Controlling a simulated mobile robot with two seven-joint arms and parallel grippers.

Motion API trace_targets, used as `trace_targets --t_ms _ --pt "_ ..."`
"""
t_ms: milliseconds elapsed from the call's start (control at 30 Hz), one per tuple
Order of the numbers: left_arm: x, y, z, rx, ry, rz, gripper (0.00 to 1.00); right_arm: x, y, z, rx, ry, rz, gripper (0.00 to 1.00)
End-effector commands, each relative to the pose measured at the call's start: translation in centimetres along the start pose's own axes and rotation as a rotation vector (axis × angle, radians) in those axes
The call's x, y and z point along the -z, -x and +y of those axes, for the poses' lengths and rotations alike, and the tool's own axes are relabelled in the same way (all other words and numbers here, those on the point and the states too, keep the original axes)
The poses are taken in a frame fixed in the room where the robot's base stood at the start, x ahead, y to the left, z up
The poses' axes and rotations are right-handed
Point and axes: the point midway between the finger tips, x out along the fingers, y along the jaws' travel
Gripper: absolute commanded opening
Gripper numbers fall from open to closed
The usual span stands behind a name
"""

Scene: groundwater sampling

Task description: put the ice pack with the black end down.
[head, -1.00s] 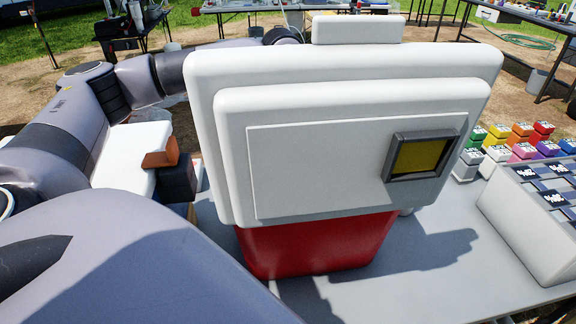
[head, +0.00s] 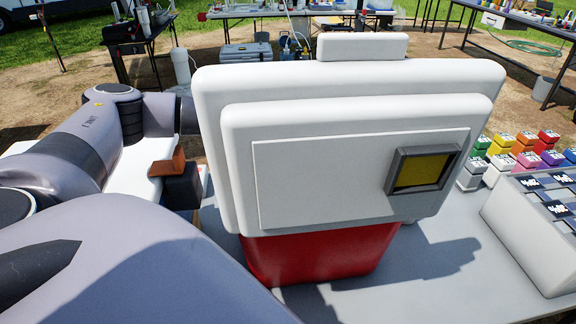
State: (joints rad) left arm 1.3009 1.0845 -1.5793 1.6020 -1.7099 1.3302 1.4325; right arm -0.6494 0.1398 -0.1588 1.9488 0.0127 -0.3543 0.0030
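A red cooler (head: 315,258) stands on the grey table, its large white lid (head: 320,185) raised toward me and filling the middle of the view. At its left lies a white slab (head: 128,172) with an orange-brown end (head: 167,164). A black block (head: 183,188) is beside that end; I cannot tell whether it is the black end of an ice pack. My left arm comes in from the left, and its far part passes behind the lid. My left gripper and anything in it are hidden. My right gripper is not in view.
Several small coloured blocks (head: 520,150) stand at the right, near a pale rack with dark labelled tops (head: 545,225). Bare grey table (head: 440,265) shows right of the cooler. Other tables and a blue-grey box (head: 250,58) are farther back.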

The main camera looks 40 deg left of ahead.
Motion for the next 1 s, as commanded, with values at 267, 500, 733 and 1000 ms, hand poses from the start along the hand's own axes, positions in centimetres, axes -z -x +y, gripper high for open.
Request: trace_targets --t_ms 267,500,733,1000 --pt "0.0 -0.8 0.0 0.001 0.0 0.0 0.18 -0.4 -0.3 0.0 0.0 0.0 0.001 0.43" --pt "0.0 -1.1 0.0 0.001 0.0 -0.001 0.18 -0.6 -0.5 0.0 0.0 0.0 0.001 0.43" --pt "0.0 -1.2 0.0 0.0 0.0 0.0 0.99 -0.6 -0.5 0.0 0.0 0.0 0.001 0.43" --pt "0.0 -0.2 0.0 0.001 0.0 -0.001 0.99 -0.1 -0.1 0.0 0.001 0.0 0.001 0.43"
